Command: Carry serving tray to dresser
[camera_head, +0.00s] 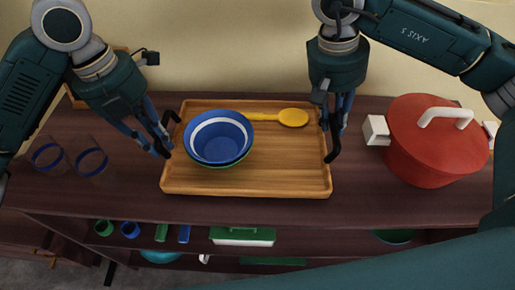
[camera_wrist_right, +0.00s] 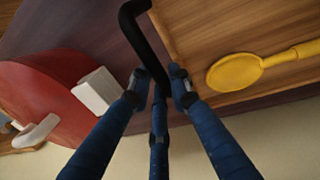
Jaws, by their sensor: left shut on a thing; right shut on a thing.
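The wooden serving tray (camera_head: 285,184) lies level over the dark wood dresser top (camera_head: 395,205); I cannot tell if a small gap is under it. It has a black handle at each short end. A blue bowl with a white band (camera_head: 217,140), with a green one under it, sits on its left part. A yellow spoon (camera_head: 293,117) lies on it; it also shows in the right wrist view (camera_wrist_right: 235,72). My left gripper (camera_head: 163,140) is shut on the left handle. My right gripper (camera_head: 332,125) is shut on the right handle, seen between its fingers (camera_wrist_right: 158,82).
A red pot with white handles (camera_head: 425,150) stands close right of the tray. Two clear glasses with blue rings (camera_head: 92,160) stand at left. Below, a shelf holds cups and a green-and-white box (camera_head: 242,236). A plain wall is behind.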

